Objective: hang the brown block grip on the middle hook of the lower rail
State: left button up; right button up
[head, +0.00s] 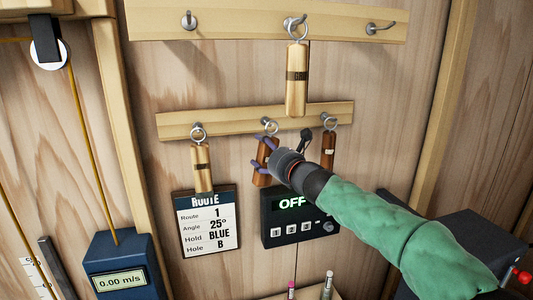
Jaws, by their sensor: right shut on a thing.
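The brown block grip (263,180) is upright in front of the lower rail (230,118), below its middle hook (266,121). Its metal ring (271,128) overlaps that hook in the head view; I cannot tell for sure whether the ring is around the hook or just in front of it. My right gripper (264,157) is shut on the brown block grip, its purple fingers across the block's upper part. The gripper hides part of the block's right side. My left gripper is not in view.
A pale grip (201,165) hangs on the lower rail's left hook, and a darker brown grip (328,150) on its right hook. A longer pale grip (297,85) hangs from the upper rail (245,24). A route card (209,225) and an "OFF" display box (300,215) are below.

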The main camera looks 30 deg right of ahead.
jog(key=shift+w+d+p, duration=0.15)
jog(key=shift+w+p, duration=0.05)
jog(key=shift+w, duration=0.35)
jog(key=shift+w+d+p, duration=0.15)
jog(key=shift+w, duration=0.35)
jog(key=shift+w+d+f+b, duration=0.15)
jog(key=shift+w+f+b, duration=0.4)
jog(key=shift+w, duration=0.15)
jog(key=o, duration=1.3)
jog(key=shift+s, duration=0.1)
jog(key=shift+s+d, duration=0.1)
jog(key=shift+s, duration=3.85)
